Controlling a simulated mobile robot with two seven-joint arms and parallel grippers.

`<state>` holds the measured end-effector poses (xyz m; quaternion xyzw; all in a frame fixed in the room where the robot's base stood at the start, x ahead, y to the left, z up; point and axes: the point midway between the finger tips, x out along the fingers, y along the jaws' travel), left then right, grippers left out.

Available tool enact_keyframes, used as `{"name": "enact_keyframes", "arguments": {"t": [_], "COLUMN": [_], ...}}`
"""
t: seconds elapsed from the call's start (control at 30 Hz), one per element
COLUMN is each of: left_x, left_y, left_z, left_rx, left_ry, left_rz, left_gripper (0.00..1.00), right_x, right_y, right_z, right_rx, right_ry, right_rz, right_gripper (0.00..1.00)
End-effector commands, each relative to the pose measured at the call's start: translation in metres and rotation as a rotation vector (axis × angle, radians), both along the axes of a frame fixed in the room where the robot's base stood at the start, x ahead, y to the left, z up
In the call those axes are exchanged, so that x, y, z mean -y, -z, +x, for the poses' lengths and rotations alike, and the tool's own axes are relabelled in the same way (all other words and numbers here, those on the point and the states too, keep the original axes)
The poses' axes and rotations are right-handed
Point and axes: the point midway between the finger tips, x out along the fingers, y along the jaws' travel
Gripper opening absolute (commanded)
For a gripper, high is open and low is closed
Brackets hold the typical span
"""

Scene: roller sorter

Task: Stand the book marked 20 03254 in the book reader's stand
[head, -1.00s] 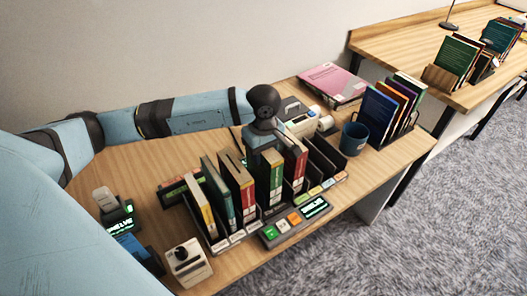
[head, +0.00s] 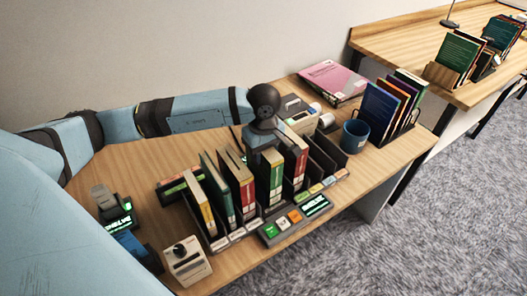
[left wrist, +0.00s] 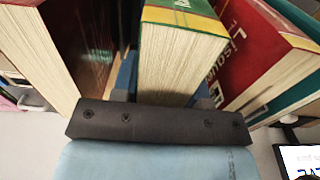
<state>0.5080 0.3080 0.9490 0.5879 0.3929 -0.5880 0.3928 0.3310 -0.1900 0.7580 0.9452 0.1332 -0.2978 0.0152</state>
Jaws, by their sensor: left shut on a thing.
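My left gripper (head: 264,148) is over the rack and shut on the upper rear part of a green book (head: 271,178). The book stands upright among the others, its green spine with pale and red labels facing the front. In the left wrist view the gripper (left wrist: 167,88) is around this book (left wrist: 180,55), its cream page block facing the camera. The marking 20 03254 is too small to read on any book. I cannot tell for sure which fixture is the book reader's stand. My right gripper is not in view.
Red books (head: 237,184) and (head: 296,155) stand close on either side in the dark rack (head: 221,243). A lit button panel (head: 296,220) is in front. A blue mug (head: 354,137) and further books (head: 381,110) are at right. A cream device (head: 187,262) stands front left.

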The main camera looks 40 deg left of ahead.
Motion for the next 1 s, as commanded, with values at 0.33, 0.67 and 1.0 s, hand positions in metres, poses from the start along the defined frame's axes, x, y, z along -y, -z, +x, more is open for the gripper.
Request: {"name": "enact_keyframes", "arguments": {"t": [0.33,0.67,1.0], "left_x": [0.000,0.000,0.000], "left_y": [0.002,-0.001,-0.072], "left_z": [0.000,0.000,0.001], "left_rx": [0.001,0.001,0.005], "left_ry": [0.000,0.000,0.000], "left_rz": [0.000,0.000,0.000], "left_gripper": [0.70,0.70,0.70], "right_x": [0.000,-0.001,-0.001], "right_y": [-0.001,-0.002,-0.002], "right_z": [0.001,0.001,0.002], "right_rx": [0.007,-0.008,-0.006], "right_ry": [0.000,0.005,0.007], "right_rz": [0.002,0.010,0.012], "right_gripper": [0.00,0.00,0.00]}}
